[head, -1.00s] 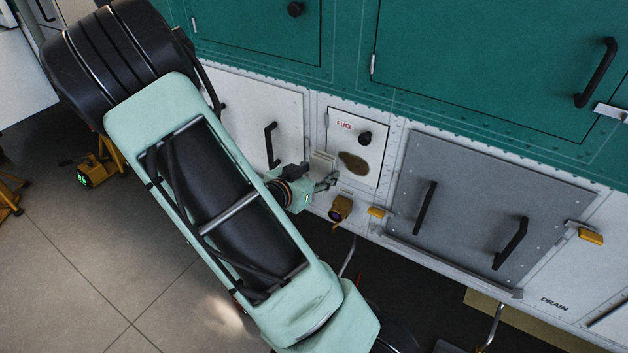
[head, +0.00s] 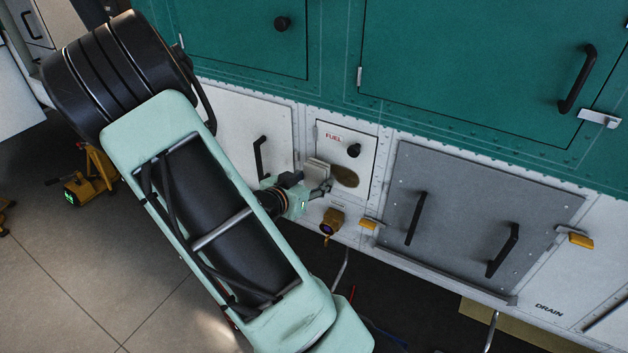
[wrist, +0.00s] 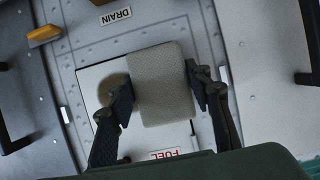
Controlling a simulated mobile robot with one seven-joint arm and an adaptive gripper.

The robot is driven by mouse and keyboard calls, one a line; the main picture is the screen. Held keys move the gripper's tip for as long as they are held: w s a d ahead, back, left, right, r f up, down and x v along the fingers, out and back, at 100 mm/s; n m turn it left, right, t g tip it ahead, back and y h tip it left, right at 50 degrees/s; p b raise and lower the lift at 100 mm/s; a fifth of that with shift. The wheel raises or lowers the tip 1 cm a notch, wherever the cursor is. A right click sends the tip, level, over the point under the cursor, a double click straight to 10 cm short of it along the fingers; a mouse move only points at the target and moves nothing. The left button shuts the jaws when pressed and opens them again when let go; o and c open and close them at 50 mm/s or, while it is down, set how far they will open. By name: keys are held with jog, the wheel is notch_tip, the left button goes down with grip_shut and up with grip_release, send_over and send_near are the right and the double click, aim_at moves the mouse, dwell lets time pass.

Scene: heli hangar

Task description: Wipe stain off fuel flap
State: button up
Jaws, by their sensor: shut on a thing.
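The fuel flap (head: 334,155) is a white square panel with a red FUEL label and a black round knob. A brown stain (head: 344,176) lies on its lower part. My gripper (head: 322,184) is at the flap's lower left, shut on a pale beige pad (head: 317,169). The pad is beside the stain's left edge. In the wrist view my gripper (wrist: 162,92) has a finger on each side of the pad (wrist: 160,75), which covers part of the flap (wrist: 92,80). Part of the stain (wrist: 112,85) shows left of the pad. I cannot tell whether the pad touches the flap.
A grey panel (head: 460,215) with two black handles is to the right. A white panel with a black handle (head: 260,157) is to the left. A brass-coloured fitting (head: 332,220) and yellow latch (head: 368,223) sit below the flap. Yellow ground equipment (head: 90,185) stands at left.

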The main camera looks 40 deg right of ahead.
aim_at(359, 183)
jog(key=shift+w+d, duration=0.35)
jog(key=shift+d, duration=0.5)
jog(key=shift+s+d+b, duration=0.3)
jog(key=shift+s+b, duration=0.1)
jog(key=shift+s, duration=0.5)
jog(key=shift+s+d+b, duration=0.3)
jog(key=shift+s+b, duration=0.05)
jog(key=shift+s, duration=0.5)
jog(key=shift+s+d+b, duration=0.3)
jog(key=shift+s+d, duration=0.1)
jog(key=shift+s, duration=0.4)
jog(key=shift+s+d+b, duration=0.35)
jog(key=shift+s, duration=0.5)
jog(key=shift+s+d+b, duration=0.3)
jog(key=shift+s+d, duration=0.1)
jog(key=shift+s, duration=0.4)
jog(key=shift+s+d+r+p, duration=0.1)
jog(key=shift+r+p, duration=0.25)
jog(key=shift+p, duration=1.2)
jog(key=shift+s+d+r+p, duration=0.1)
jog(key=shift+s+d+p, duration=0.05)
jog(key=shift+p, duration=0.6)
jog(key=shift+s+p, duration=0.2)
jog(key=shift+p, duration=0.55)
